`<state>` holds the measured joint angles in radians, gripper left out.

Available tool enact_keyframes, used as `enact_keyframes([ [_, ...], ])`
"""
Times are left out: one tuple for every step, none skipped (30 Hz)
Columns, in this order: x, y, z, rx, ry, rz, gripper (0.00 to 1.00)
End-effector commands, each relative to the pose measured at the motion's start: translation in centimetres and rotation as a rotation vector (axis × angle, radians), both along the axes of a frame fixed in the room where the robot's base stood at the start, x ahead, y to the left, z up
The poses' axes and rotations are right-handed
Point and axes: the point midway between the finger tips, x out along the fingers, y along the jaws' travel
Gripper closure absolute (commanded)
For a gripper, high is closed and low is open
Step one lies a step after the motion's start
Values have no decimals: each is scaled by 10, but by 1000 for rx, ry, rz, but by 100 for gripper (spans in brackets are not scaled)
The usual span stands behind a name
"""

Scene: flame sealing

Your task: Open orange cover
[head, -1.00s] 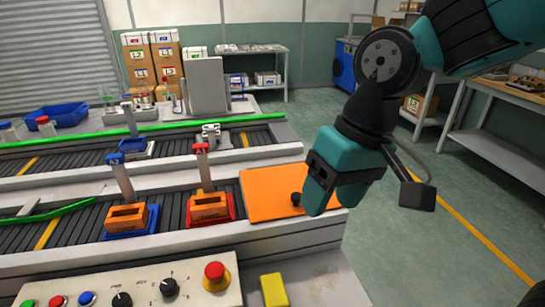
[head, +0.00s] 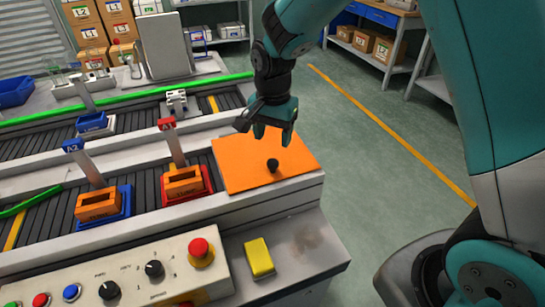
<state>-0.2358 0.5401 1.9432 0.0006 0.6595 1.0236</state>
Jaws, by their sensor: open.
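The orange cover (head: 240,175) is a flat square plate lying closed on the right end of the near conveyor in the head view. A small black knob (head: 272,165) stands on it, right of its middle. My gripper (head: 272,136) points down above the cover, a little behind the knob in the picture. Its jaws are open with nothing seen between them. The knob is in plain view, apart from the fingers. Some of the cover's back edge is hidden behind the gripper.
Left of the cover, a red tray (head: 208,190) and a blue tray (head: 124,208) hold orange blocks on the conveyor, with upright posts behind them. A control panel (head: 130,262) and a yellow block (head: 259,258) are in front. The floor to the right is clear.

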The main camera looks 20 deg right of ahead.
Motion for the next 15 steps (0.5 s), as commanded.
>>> enact_keyframes([
  [-1, 0, -12, -1, 6, 1, 41],
  [-1, 0, -19, -1, 5, 1, 41],
  [-1, 1, -27, -1, 5, 2, 41],
  [-1, 1, -33, -1, 5, 3, 41],
  [-1, 1, -39, -1, 4, 3, 41],
  [-1, 1, -47, -1, 4, 3, 41],
  [-1, 1, -52, -1, 4, 3, 41],
  [-1, 1, -57, -1, 4, 3, 41],
  [0, 1, -62, 0, 3, 3, 41],
  [0, 1, -66, 0, 3, 3, 41],
  [0, 1, -69, 0, 1, 3, 41],
  [0, 1, -73, 1, 1, 3, 41],
  [0, 1, -75, 1, 1, 3, 41],
  [0, 1, -77, 0, 0, 3, 41],
  [0, 1, -79, 0, 0, 3, 41],
])
